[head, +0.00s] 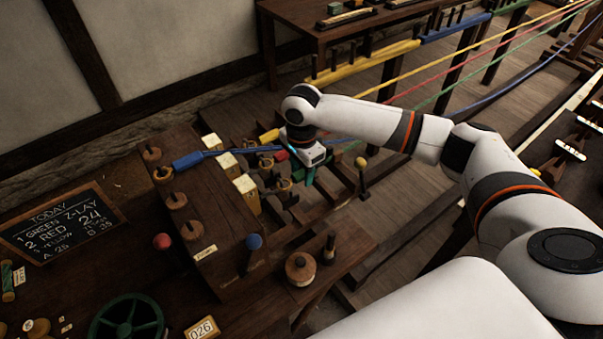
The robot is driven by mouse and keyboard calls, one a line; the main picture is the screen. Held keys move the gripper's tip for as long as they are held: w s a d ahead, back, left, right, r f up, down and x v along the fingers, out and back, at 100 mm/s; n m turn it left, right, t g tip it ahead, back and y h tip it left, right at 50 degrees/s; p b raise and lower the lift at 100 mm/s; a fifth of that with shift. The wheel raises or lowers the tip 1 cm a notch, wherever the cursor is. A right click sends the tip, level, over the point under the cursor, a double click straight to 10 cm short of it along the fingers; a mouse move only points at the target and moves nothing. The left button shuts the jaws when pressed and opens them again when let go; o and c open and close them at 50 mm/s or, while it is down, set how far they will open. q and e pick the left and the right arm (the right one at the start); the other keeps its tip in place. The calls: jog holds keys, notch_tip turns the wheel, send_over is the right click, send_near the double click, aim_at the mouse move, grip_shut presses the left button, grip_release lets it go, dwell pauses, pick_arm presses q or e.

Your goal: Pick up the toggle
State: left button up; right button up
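My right gripper (305,172) reaches down at the far side of the dark wooden block (210,255), among hooks and pegs. A small green piece (308,177) shows right at its fingertips; I cannot tell whether the fingers are closed on it. No piece is clearly recognizable as the toggle. A blue sleeve (188,160) on a blue rope lies at the block's top edge, left of the gripper and apart from it. Several wooden hook knobs (163,175) stand on the block. My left gripper is out of view.
A yellow-knobbed lever (363,165) stands just right of the gripper. Red (162,241) and blue (254,242) knobs, a wooden spool (300,268), a green wheel (127,318) and a chalkboard (58,222) stand nearer. Coloured ropes stretch to the upper right.

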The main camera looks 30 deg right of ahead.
aim_at(301, 171)
jog(key=c, duration=0.7)
jog(key=shift+r, duration=0.15)
notch_tip(301, 171, up, 10)
jog(key=shift+f+b, duration=0.1)
jog(key=shift+b, duration=0.55)
jog(key=shift+p, duration=1)
